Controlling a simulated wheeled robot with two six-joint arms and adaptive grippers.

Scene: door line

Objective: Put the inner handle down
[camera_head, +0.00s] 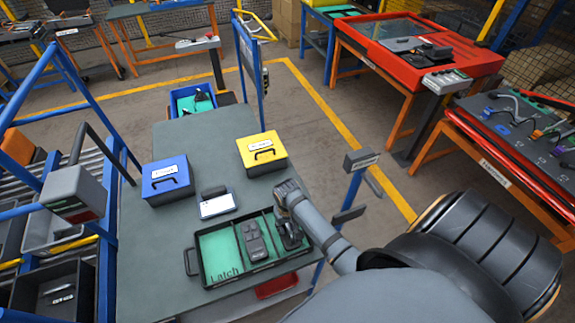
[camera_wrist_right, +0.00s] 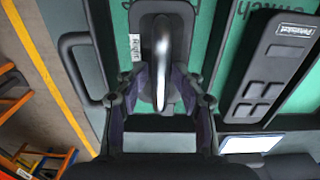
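The inner handle (camera_head: 290,238) is a dark piece with a base plate and a curved grey lever. It is at the right compartment of the black tray with green lining (camera_head: 207,283). In the head view my right gripper (camera_head: 287,205) is over the tray's right end. My left gripper is out of view.
A dark remote-like part (camera_head: 253,240) lies in the tray's middle compartment. A white-screened device (camera_head: 217,204), a blue box (camera_head: 167,181) and a yellow box (camera_head: 262,153) stand behind the tray. A post with a small sign (camera_head: 360,162) rises at the table's right.

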